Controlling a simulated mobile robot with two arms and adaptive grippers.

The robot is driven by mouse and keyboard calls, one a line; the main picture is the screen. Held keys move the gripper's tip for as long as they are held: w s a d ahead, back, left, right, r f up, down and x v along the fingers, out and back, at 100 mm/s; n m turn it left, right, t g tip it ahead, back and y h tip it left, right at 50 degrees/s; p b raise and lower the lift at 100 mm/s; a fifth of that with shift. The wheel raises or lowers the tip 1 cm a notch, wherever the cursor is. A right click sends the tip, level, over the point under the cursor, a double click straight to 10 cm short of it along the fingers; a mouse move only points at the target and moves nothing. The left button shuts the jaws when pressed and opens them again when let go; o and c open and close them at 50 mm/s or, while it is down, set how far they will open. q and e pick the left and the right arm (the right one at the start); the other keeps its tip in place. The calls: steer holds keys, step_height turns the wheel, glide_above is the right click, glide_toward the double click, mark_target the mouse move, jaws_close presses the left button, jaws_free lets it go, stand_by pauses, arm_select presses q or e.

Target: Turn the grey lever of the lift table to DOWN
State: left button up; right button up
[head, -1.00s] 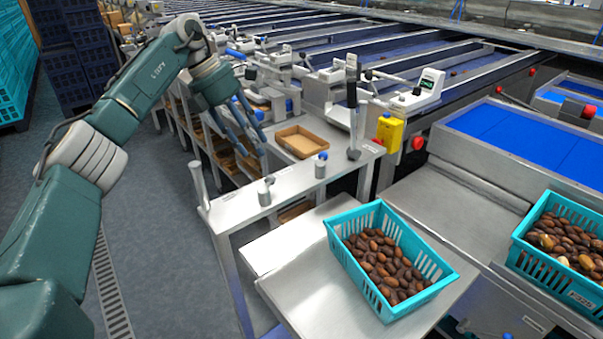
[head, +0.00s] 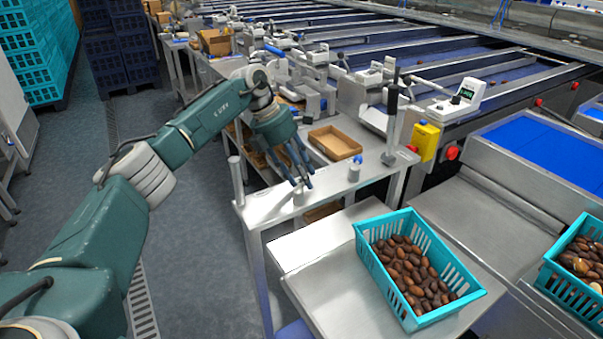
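The lift table (head: 347,278) has a flat steel top and carries a teal basket of dates. A steel bench (head: 262,211) stands behind it. A grey upright handle (head: 236,180) is at the bench's left corner. A taller lever with a black grip (head: 391,120) stands at the bench's right end. Which is the task's grey lever I cannot tell, and no DOWN marking is legible. My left gripper (head: 294,184) points down over a small grey post (head: 300,196), partly hidden by its fingers. The fingers look spread; contact is unclear. My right gripper is not in view.
The teal basket (head: 365,250) is close in front of the bench. A blue-topped post (head: 354,169) and a brown tray (head: 335,142) are right of my gripper. A yellow box (head: 424,141) is farther right. Floor on the left is clear.

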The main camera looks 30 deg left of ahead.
arm_select(q)
steer(key=shift+d, duration=0.1)
steer(key=shift+c, duration=1)
jaws_close()
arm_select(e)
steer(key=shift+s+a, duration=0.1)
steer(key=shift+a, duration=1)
